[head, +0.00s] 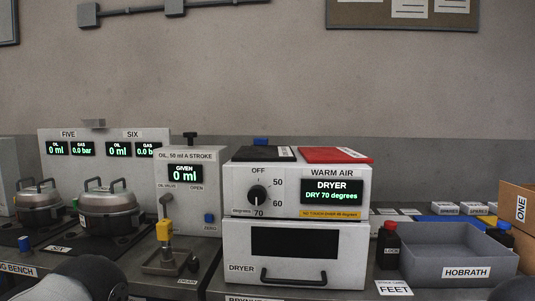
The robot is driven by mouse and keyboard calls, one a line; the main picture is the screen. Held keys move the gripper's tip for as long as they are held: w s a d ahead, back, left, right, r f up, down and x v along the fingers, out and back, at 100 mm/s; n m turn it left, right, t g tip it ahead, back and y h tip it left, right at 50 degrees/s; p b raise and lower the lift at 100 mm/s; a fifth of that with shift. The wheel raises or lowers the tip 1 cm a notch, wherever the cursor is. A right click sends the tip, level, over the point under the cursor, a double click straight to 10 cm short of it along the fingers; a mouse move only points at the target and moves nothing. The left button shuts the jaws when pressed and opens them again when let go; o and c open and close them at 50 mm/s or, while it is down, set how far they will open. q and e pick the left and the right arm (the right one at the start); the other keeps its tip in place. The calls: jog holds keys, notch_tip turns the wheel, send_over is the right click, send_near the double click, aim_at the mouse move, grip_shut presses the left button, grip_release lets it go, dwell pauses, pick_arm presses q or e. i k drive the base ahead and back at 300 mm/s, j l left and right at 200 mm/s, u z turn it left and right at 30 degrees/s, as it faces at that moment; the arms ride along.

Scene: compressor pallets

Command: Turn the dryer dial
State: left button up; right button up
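The dryer (295,240) is a white box on the bench, right of centre in the head view. Its black round dial (257,195) is on the upper left of the front panel, with OFF, 50, 60 and 70 printed around it. The dial's pointer is too small to read surely. The dryer display (333,191) reads "DRYER, DRY 70 degrees". The drawer below, with a dark window and a black handle (293,279), looks shut. A dark rounded part of my arm shows at the bottom left. Neither gripper's fingers are in view, and nothing touches the dial.
A black pad (264,154) and a red pad (332,155) lie on the dryer. Left stands the oil dispenser (186,172) with a yellow-fitted valve, then two lidded pots (108,212). Right are a red-capped bottle (390,246) and the grey HOBRATH bin (455,257). Space before the dial looks clear.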

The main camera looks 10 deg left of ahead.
aim_at(256, 195)
jog(key=i+l+u, duration=0.4)
jog(key=l, duration=0.25)
jog(key=l+u, duration=0.2)
jog(key=l, duration=0.15)
jog(key=i+l+u, duration=0.2)
jog(key=l, duration=0.15)
jog(key=l+u, duration=0.2)
jog(key=l, duration=0.2)
